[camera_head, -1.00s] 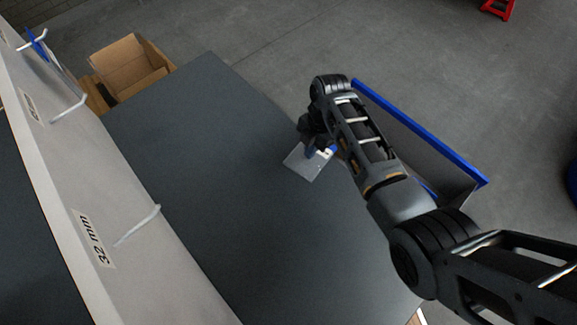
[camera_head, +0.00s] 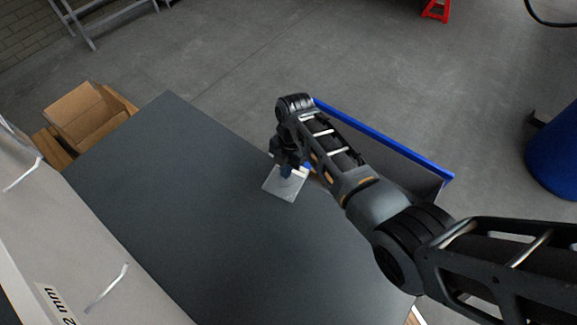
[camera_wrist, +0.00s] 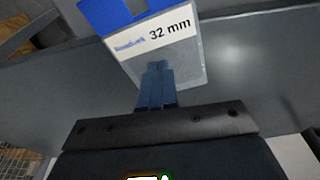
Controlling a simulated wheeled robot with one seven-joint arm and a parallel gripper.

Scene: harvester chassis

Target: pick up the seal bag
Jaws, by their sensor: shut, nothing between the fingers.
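The seal bag is a flat clear pouch (camera_head: 282,187) near the right edge of the dark tabletop (camera_head: 190,205). In the wrist view the bag (camera_wrist: 185,62) shows a blue top strip and a white label reading "32 mm". My gripper (camera_head: 287,172) is above the bag in the head view, with its dark wrist covering part of it. In the wrist view the blue fingers (camera_wrist: 157,72) are together and empty, their tips overlapping the clear lower part of the bag. I cannot tell whether they touch it.
A blue-rimmed grey bin (camera_head: 385,140) stands beside the table's right edge, behind my arm. An open cardboard box (camera_head: 85,115) is past the far left corner. A pale panel with hooks (camera_head: 30,235) lines the left. The tabletop's middle is clear.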

